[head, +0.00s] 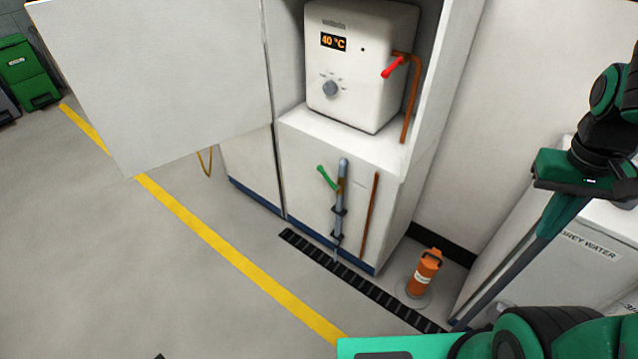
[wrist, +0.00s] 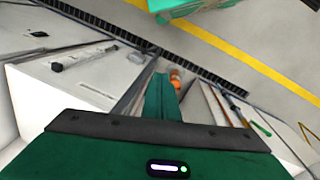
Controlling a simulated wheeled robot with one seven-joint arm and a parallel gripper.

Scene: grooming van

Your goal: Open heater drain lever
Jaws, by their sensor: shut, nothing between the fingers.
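The water heater (head: 362,85) is a white box in an open cabinet, its display reading 40 °C. A red lever (head: 393,67) sits at its right side by a copper pipe. Below, on the cabinet's lower front, a green lever (head: 327,178) slants up and left from a grey vertical pipe (head: 340,215). I cannot tell from the frames which lever is the drain lever. My gripper (head: 463,322) is to the right, well apart from both levers, its long fingers shut together and pointing down. The fingers also show in the wrist view (wrist: 159,85), with nothing held.
An orange canister (head: 425,272) stands on the floor beside the cabinet. A grey water tank (head: 585,240) is at the right. A large white door panel (head: 160,80) stands open at the left. A black floor grate (head: 350,280) runs along the cabinet. Floor left is clear.

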